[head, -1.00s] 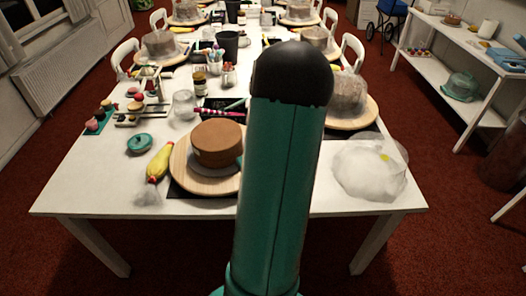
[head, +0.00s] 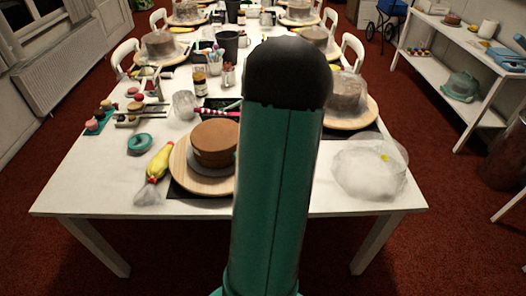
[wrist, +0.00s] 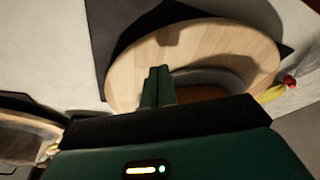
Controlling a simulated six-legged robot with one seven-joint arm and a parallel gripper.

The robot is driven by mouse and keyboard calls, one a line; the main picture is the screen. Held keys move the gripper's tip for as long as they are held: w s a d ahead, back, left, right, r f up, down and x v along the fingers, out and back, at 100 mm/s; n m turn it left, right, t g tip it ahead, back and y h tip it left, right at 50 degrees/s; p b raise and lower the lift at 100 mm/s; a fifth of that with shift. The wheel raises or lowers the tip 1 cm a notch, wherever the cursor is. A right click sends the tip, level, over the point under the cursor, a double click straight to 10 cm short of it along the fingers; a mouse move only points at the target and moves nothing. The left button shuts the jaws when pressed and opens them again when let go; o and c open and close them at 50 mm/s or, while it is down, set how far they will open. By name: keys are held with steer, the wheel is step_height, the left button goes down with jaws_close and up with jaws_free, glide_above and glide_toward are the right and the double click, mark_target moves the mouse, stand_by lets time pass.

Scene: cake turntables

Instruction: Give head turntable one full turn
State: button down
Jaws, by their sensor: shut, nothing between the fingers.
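The head turntable (head: 190,182) is a round pale wooden disc at the near end of the white table. A brown cake (head: 213,140) stands on it, its right side partly hidden by my arm. The wrist view shows the disc's bare wood (wrist: 215,48) and part of the cake (wrist: 200,92) on a grey round base. My gripper (wrist: 157,72) is shut and empty, its green fingertips over or beside the disc near the cake's base. I cannot tell whether they touch the wood. The head view hides the gripper behind my arm.
A clear plastic bundle (head: 370,168) is at right. Another turntable (head: 357,119) with a covered cake stands behind it. Jars and tools crowd the middle.

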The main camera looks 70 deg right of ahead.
glide_toward(217, 188)
steer(key=f, duration=0.1)
steer(key=s+d+f, duration=0.1)
steer(key=f, duration=0.1)
steer(key=shift+s+d+f, duration=0.3)
steer(key=shift+s+d, duration=0.05)
steer(key=shift+s, duration=0.05)
steer(key=w, duration=0.3)
steer(key=w+a, duration=0.1)
steer(key=w, duration=0.2)
steer(key=w+a, duration=0.1)
steer(key=w, duration=0.2)
steer(key=shift+w+a, duration=0.25)
steer(key=shift+w, duration=0.05)
steer(key=shift+f, duration=0.15)
steer(key=shift+f, duration=1.3)
steer(key=shift+s+d, duration=0.3)
steer(key=shift+s, duration=0.75)
steer(key=shift+s+d, duration=0.35)
steer(key=shift+s, duration=0.65)
steer(key=shift+s+d, duration=0.3)
steer(key=shift+s, duration=0.75)
